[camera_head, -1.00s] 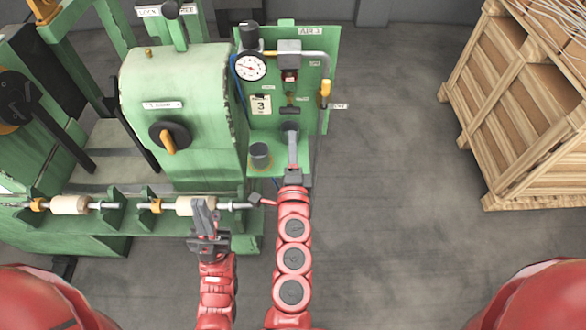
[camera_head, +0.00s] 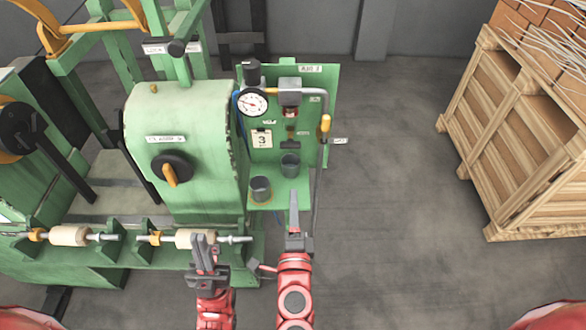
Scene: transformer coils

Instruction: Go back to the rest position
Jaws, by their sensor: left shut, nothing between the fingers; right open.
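My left gripper (camera_head: 204,246) is shut and empty. It is in front of the right-hand wooden spool (camera_head: 194,239) on the machine's front rail and covers part of it. My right gripper (camera_head: 294,204) is open and empty, seen edge-on, so the gap between its fingers hardly shows. It is just in front of the green shelf (camera_head: 276,199) and apart from the two dark grey cups there. One cup (camera_head: 260,189) stands at the front left, the other (camera_head: 290,166) further back to the right.
The green machine (camera_head: 190,125) with its dial knob (camera_head: 171,170) fills the left. A gauge (camera_head: 251,102) and pipe (camera_head: 323,150) are on the green panel. Another spool (camera_head: 70,236) is on the rail. A wooden crate (camera_head: 520,160) stands right; the floor (camera_head: 400,200) between is clear.

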